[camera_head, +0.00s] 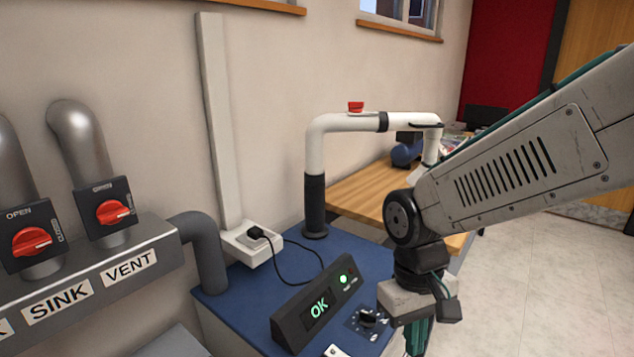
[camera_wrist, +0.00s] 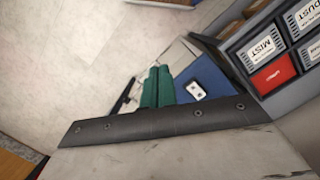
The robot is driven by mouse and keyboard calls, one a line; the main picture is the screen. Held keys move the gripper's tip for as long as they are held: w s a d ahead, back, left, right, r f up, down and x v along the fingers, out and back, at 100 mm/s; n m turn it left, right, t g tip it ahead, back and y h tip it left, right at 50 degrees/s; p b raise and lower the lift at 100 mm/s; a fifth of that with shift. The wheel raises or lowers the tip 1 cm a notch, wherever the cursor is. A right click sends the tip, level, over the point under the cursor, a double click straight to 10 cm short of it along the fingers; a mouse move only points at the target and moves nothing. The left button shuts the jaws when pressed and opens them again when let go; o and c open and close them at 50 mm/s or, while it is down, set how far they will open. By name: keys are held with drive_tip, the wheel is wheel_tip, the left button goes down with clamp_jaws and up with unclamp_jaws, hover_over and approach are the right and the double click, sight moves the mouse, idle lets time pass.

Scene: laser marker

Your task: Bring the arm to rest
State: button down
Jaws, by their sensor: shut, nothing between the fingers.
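My arm reaches in from the right in the head view, and my gripper (camera_head: 417,338) hangs pointing down at the right front of the blue bench top (camera_head: 240,312). Its teal fingers run out of the bottom of that picture. In the wrist view my gripper (camera_wrist: 158,75) shows as two teal fingers side by side, shut and empty. The fingers appear over or beside the blue surface; their height above it is hard to tell.
A black box reading OK (camera_head: 318,307) and a black knob (camera_head: 368,318) sit just left of my gripper. A white fume arm (camera_head: 345,122) stands behind. SINK and VENT valves (camera_head: 113,211) are at left. Open floor (camera_head: 560,290) lies to the right.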

drive_tip(key=s+d+r+m+t, duration=0.3)
drive_tip(key=s+d+r, duration=0.7)
drive_tip(key=d, duration=0.1)
drive_tip(key=shift+s+d+r+m+y, duration=0.2)
drive_tip(key=shift+s+r+m+y, duration=0.05)
drive_tip(key=shift+s+m+y, duration=0.15)
